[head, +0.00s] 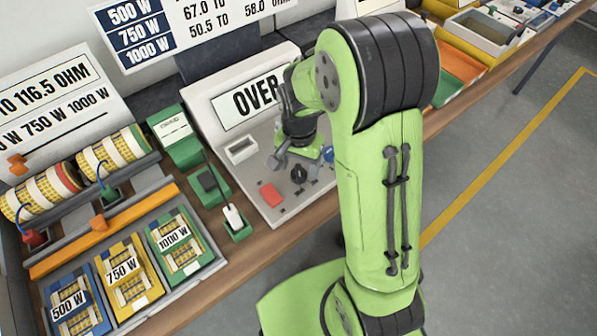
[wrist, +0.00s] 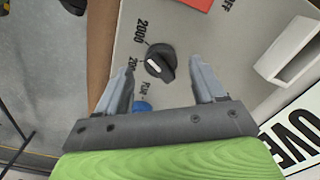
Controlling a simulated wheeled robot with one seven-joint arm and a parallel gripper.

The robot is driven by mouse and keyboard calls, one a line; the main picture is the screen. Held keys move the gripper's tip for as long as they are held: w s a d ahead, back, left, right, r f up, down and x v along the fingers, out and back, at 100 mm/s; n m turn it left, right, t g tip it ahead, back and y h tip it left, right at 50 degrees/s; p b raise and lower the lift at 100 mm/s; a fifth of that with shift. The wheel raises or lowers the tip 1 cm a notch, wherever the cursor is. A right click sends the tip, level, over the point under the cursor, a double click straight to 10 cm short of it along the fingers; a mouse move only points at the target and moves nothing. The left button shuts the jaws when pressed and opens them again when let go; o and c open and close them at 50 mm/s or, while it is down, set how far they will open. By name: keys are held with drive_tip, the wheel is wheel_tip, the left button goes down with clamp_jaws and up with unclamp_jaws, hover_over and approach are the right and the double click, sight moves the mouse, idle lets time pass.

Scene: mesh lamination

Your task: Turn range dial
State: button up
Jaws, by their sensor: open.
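In the head view the dial (head: 298,175) shows just below my gripper. My gripper (wrist: 162,67) is open, its two grey fingers on either side of the dial in the picture. No contact shows, and the height gap is hard to tell. In the head view my gripper (head: 293,162) is over the panel.
A red switch (head: 271,194) and a blue part (wrist: 143,106) are near the dial. The panel has a white open tray (head: 241,150) and an OVER display (head: 255,98). A white-tipped probe (head: 233,217) stands in a green holder at left. Resistor bins (head: 125,270) are farther left.

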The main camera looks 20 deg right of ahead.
wheel_tip(320, 180, down, 2)
drive_tip(key=shift+f, duration=0.1)
drive_tip(key=c, duration=1.1)
drive_tip(key=shift+o, duration=0.2)
drive_tip(key=shift+n, duration=0.4)
drive_tip(key=n, duration=0.5)
drive_tip(key=shift+n, duration=0.4)
drive_tip(key=n, duration=0.5)
drive_tip(key=shift+b, duration=0.3)
drive_tip(key=shift+w+n, duration=0.1)
drive_tip(key=shift+n, duration=0.2)
